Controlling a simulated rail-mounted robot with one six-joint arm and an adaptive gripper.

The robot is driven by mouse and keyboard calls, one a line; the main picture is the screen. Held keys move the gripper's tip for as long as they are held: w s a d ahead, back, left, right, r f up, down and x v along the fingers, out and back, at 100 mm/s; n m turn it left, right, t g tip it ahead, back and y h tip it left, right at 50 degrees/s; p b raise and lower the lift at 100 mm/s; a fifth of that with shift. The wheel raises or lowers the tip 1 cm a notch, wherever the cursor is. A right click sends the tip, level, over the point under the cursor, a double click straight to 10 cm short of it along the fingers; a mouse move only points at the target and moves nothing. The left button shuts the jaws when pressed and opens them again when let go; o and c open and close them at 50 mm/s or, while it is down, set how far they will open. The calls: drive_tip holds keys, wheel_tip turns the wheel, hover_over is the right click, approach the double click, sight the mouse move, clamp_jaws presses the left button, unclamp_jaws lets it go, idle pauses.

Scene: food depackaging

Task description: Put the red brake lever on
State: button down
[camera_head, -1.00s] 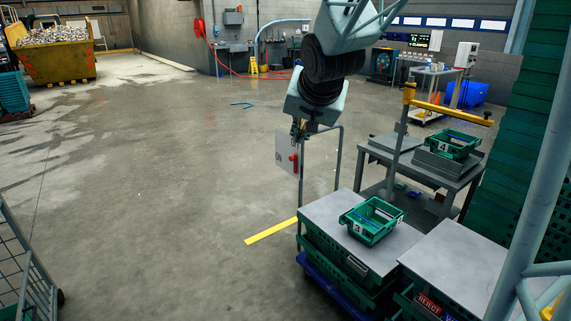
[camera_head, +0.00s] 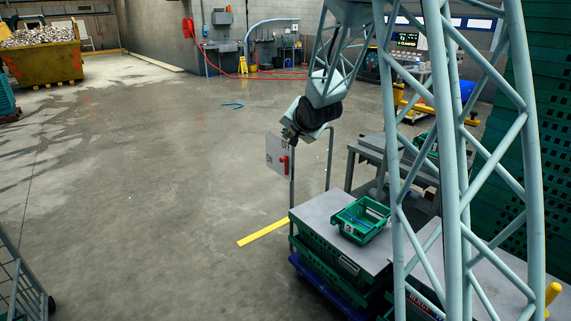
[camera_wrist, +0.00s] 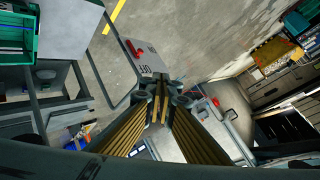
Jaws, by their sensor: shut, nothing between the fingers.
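The red brake lever (camera_head: 284,164) is on the right part of a pale upright panel (camera_head: 273,151) fixed to a cart's tubular handle frame. In the wrist view the red lever (camera_wrist: 130,48) shows near the panel's upper left edge. An "OFF" marking is near the panel edge closest to my fingers; "ON" lettering is on the panel's left in the head view. My gripper (camera_wrist: 161,92) is shut and empty, its fingertips near the "OFF" edge and apart from the lever. In the head view my wrist is just above the panel and its fingers are hard to make out.
The cart carries a grey top and a green crate (camera_head: 337,225). A grey table (camera_head: 365,152) stands behind it. The handle frame (camera_head: 330,160) rises close to my wrist. The floor left of the panel is open, with a yellow strip (camera_head: 263,232).

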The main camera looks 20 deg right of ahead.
sight(282, 161)
drive_tip(key=w+d+f+m+t+p, duration=0.1)
drive_tip(key=w+d+f+m+t, duration=0.15)
drive_tip(key=w+d+f, duration=0.55)
drive_tip(key=w+d+f+m+t+y, duration=0.1)
drive_tip(key=w+d+f+m, duration=0.1)
drive_tip(key=f, duration=0.6)
drive_tip(key=w+d+f+m+t+y+p, duration=0.1)
drive_tip(key=w+f+m, duration=0.1)
drive_tip(key=f, duration=0.7)
drive_tip(key=shift+w+d+f+y, duration=0.2)
drive_tip(key=shift+w+d+y, duration=0.1)
drive_tip(key=shift+w+d, duration=0.1)
drive_tip(key=shift+t, duration=0.25)
drive_tip(key=shift+w, duration=0.1)
drive_tip(key=shift+w+a+f+b, duration=0.1)
drive_tip(key=shift+w+f+b, duration=0.25)
drive_tip(key=shift+w, duration=1.9)
drive_tip(key=shift+w+a+f+b, duration=0.2)
drive_tip(key=shift+w+f, duration=0.15)
drive_tip(key=shift+w, duration=1.9)
drive_tip(key=shift+w+a+f+b, duration=0.1)
drive_tip(key=shift+w+f+b, duration=0.25)
drive_tip(key=shift+w, duration=1.9)
drive_tip(key=shift+w+a+r+p, duration=0.15)
drive_tip(key=shift+w+p, duration=0.05)
drive_tip(key=shift+p, duration=0.2)
